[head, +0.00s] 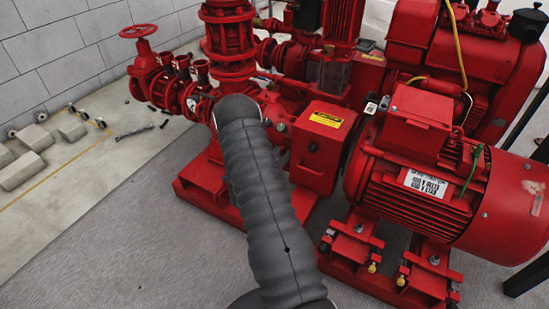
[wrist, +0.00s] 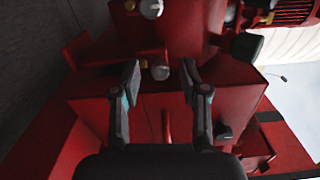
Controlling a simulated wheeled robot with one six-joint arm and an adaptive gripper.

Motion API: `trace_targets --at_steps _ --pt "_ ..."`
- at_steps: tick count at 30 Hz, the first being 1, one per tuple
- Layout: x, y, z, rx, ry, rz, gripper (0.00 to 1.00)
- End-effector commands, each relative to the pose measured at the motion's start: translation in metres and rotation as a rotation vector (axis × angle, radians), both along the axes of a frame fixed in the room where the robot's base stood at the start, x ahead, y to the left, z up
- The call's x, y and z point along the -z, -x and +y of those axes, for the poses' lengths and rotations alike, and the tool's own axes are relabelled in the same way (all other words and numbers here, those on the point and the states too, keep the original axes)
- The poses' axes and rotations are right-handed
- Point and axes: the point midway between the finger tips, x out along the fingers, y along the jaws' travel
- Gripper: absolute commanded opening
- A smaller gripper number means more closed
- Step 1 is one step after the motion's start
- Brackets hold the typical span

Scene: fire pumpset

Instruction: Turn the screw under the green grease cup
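My gripper (wrist: 160,78) is open in the wrist view, with a clear gap between its two dark fingers. A small round silver-grey fitting (wrist: 160,72) shows between the fingertips, with a brass-coloured piece (wrist: 143,64) at its left. I cannot tell whether the fingers touch it or whether it is the screw. No clearly green grease cup shows in the wrist view. In the head view a small grey-green round fitting (head: 281,127) sits on the red pump body, right of my arm; I cannot tell if it is the grease cup. My gripper is hidden behind my arm there.
A red box-shaped guard (head: 314,150) with a yellow label stands right of my arm. The red motor (head: 425,185) is further right. A red handwheel valve (head: 139,38) and pipes are at the left. The grey floor (head: 120,240) at front left is clear.

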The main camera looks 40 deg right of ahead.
Motion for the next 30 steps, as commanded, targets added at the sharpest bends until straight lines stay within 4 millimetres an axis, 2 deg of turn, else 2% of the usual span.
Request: trace_targets --at_steps 8,11,24,30 --pt "0.0 0.002 0.006 0.0 -0.001 0.0 0.44" --pt "0.0 0.006 0.017 -0.003 -0.002 0.001 0.44" --pt "0.0 0.037 0.092 -0.003 0.0 0.0 0.44" --pt "0.0 0.044 0.108 -0.001 -0.001 0.0 0.44"
